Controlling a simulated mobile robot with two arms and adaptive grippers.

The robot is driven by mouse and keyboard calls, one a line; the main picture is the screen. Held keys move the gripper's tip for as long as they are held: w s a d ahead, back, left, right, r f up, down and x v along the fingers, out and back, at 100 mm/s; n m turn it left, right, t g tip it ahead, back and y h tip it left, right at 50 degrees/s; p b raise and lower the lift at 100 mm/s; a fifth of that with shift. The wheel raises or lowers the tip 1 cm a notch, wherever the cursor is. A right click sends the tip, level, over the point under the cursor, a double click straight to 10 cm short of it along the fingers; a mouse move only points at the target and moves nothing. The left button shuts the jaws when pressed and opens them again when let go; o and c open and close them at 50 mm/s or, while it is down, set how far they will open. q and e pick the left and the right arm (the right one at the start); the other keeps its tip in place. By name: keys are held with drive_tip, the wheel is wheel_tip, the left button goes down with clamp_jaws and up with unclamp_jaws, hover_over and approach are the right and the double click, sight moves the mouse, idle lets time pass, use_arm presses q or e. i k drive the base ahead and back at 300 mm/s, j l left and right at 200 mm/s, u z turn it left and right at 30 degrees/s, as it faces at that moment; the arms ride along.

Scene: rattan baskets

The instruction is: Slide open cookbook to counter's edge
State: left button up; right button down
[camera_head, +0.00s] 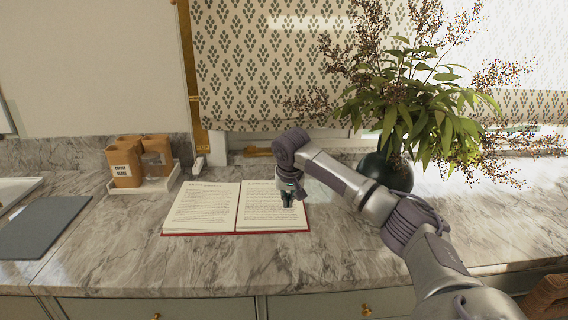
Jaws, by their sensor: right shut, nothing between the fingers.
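The open cookbook (206,209) lies flat on the marble counter (130,262), two printed pages up, with a red cover edge showing along its front. Bare counter lies between the book and the counter's front edge (200,294). My right gripper (287,203) points down over the right-hand page, shut and empty. I cannot tell whether its fingertips touch the page. My right arm comes in from the lower right. My left gripper is not in view.
A white tray (168,183) with brown canisters (126,166) stands left of the book. A grey board (42,226) lies at the far left. A dark vase (384,172) with a leafy plant stands behind my right arm. Drawers with brass knobs are below the counter.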

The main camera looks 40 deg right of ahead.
sight(250, 207)
drive_tip(key=i+l, duration=0.9)
drive_tip(key=l, duration=0.15)
